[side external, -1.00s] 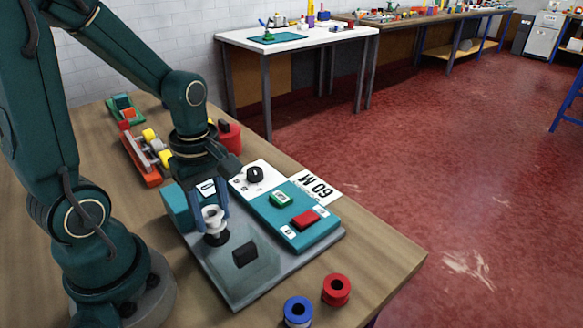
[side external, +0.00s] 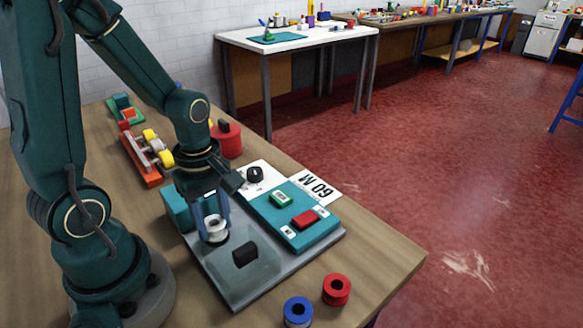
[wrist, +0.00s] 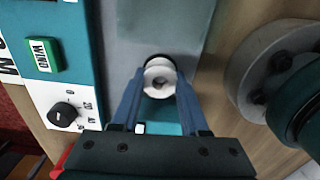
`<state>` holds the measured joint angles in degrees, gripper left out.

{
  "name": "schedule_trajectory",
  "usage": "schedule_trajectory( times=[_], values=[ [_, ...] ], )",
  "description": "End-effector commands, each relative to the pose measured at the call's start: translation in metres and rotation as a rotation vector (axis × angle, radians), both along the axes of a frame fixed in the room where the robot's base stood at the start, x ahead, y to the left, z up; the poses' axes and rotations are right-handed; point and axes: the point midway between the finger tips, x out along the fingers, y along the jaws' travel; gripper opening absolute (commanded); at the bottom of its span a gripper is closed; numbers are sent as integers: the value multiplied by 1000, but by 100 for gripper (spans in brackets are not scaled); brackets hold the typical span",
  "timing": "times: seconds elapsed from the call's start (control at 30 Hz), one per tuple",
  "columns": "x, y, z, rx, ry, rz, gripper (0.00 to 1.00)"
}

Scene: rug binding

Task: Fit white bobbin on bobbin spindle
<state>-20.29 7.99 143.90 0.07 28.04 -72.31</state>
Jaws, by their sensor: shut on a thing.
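The white bobbin (side external: 215,226) is between the fingers of my gripper (side external: 214,236), which is shut on it. It sits low over the grey plate of the winder (side external: 262,278), where the spindle stood visible a second ago. The spindle is now hidden by the bobbin and fingers, and I cannot tell whether the bobbin is fully seated. In the wrist view the white bobbin (wrist: 159,78) lies between the two blue fingertips, with its centre hole facing the camera and a dark edge showing behind it.
The teal panel (side external: 318,237) has a green button and a red switch (side external: 305,219). A black block (side external: 245,253) stands on the plate near the bobbin. A red bobbin (side external: 336,290) and a blue bobbin (side external: 298,312) stand at the table's front edge. A black knob (side external: 254,174) is behind.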

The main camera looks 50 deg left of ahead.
Motion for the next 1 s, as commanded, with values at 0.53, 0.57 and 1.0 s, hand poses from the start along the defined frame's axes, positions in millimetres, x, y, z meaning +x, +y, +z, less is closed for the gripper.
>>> schedule_trajectory(
  times=[0.53,0.57,1.0],
  values=[
    [0,0,-3,0,0,0,79],
    [0,0,-2,0,0,0,79],
    [1,0,40,2,-5,0,79]
  ],
)
